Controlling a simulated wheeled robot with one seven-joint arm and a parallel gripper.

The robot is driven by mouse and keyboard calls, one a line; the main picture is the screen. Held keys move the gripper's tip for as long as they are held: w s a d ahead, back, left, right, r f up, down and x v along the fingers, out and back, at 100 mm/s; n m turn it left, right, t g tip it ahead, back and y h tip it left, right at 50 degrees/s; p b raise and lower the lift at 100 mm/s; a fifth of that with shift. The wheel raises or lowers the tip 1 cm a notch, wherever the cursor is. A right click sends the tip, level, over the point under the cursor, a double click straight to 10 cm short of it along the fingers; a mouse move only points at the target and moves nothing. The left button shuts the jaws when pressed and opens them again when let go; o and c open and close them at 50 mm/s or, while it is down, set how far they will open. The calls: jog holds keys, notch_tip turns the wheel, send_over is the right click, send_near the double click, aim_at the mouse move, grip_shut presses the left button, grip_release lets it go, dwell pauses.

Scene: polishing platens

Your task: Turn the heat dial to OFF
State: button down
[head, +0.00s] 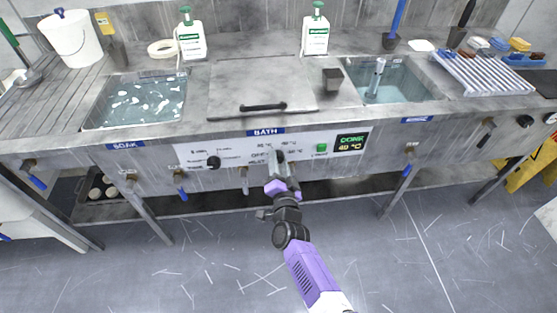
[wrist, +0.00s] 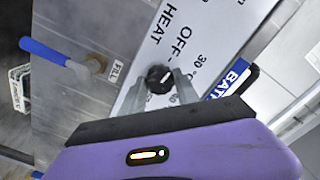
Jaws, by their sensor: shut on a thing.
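The heat dial (wrist: 159,78) is a small round black knob on the white control panel (wrist: 192,57). In the wrist view it sits between my two grey fingertips, and my gripper (wrist: 162,90) is shut on it. The words HEAT and OFF and the number 30 are printed around it; a pale mark shows on the knob, but I cannot tell exactly where it points. In the head view my gripper (head: 278,160) reaches the panel below the BATH label and mostly hides the dial. The display (head: 350,143) reads DONE and 40 °C.
Another black dial (head: 213,162) is left of my gripper, and a green button (head: 321,148) is to its right. Blue-handled drain taps (head: 181,184) stick out below the counter. The closed bath lid (head: 240,82) has a black handle. The floor in front is mostly clear.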

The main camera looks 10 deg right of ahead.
jog(key=shift+n, duration=0.9)
jog(key=shift+f, duration=0.1)
jog(key=c, duration=0.9)
grip_release()
jog(key=s+p, duration=0.3)
jog(key=s, duration=0.5)
jog(key=shift+w, duration=0.1)
